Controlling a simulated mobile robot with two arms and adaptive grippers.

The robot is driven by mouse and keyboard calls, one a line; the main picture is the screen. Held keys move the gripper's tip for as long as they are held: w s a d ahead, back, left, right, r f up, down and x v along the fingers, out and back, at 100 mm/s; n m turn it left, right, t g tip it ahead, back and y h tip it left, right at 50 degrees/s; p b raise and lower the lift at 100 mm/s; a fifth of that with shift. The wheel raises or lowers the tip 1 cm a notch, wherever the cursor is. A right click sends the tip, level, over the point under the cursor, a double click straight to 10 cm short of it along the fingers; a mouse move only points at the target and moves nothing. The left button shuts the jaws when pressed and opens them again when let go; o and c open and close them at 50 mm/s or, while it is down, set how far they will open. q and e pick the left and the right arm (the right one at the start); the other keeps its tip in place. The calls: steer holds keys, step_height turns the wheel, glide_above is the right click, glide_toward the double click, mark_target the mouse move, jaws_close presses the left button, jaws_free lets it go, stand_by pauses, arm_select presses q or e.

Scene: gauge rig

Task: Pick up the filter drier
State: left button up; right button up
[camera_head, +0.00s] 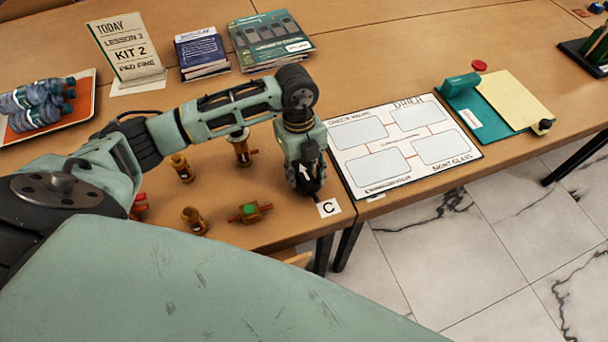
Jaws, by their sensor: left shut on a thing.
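My left gripper (307,185) points down at the front right edge of the wooden table, just above and left of the card marked C (329,208). It is shut on a dark thing with a white arrow (305,172), which may be the filter drier; the fingers hide much of it. I cannot tell whether it touches the table. My right gripper is not in view.
Several brass fittings stand left of the gripper, among them a green-windowed one (250,211). A white board (404,145) lies right.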

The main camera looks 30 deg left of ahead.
arm_select(q)
steer(key=shift+c, duration=1.4)
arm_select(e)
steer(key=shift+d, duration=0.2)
arm_select(q)
steer(key=shift+r, duration=0.1)
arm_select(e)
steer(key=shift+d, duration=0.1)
